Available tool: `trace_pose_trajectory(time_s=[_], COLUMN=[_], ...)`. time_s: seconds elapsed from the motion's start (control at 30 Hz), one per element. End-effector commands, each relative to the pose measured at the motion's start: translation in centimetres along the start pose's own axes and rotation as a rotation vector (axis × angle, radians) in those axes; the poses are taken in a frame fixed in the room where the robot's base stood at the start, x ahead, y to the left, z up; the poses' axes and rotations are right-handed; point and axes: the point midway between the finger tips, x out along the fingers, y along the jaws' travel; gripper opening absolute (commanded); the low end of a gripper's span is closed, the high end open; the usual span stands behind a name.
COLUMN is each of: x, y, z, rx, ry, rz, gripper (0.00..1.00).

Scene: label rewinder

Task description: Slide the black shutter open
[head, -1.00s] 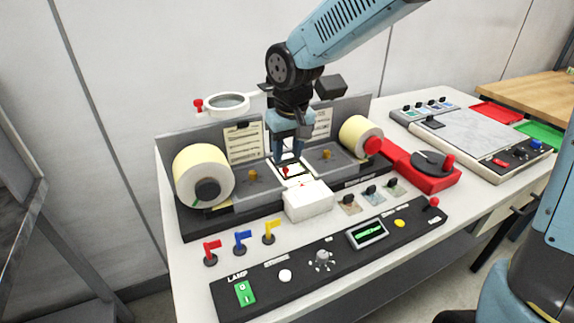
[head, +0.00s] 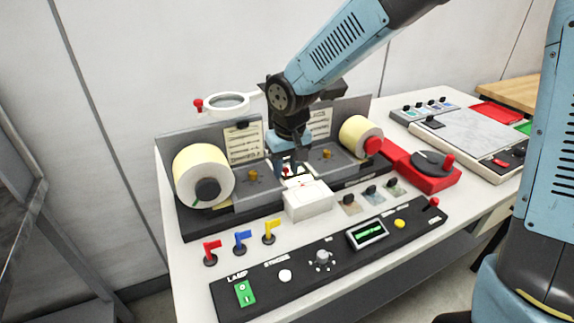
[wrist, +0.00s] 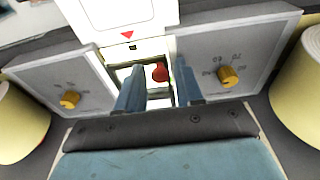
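My gripper (head: 289,171) is low over the middle of the rewinder, just behind the white box (head: 307,203). In the wrist view my gripper (wrist: 158,95) is open, with its two blue fingers apart. A red knob (wrist: 160,73) shows between and just beyond the fingers, at a small dark-edged window beside the white box (wrist: 118,14). I see no clear gap closed around the knob. The black shutter cannot be told apart clearly; the fingers and the box hide much of that spot.
Grey plates with yellow knobs (wrist: 229,76) (wrist: 70,99) flank the window. Label rolls (head: 203,176) (head: 360,136) stand on both sides. A magnifier ring (head: 228,103) is behind left. The control panel (head: 333,262) and coloured flags (head: 241,240) lie in front.

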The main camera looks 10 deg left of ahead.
Motion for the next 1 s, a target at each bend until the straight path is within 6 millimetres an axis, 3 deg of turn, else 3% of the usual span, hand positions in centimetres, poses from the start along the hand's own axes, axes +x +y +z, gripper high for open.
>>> trace_pose_trajectory(time_s=[0.27,1.0], x=[0.0,-0.4], y=[0.0,0.1], z=[0.0,2.4], rx=[0.0,0.001], ry=[0.0,0.0], rz=[0.0,0.001], gripper=[0.1,0.1])
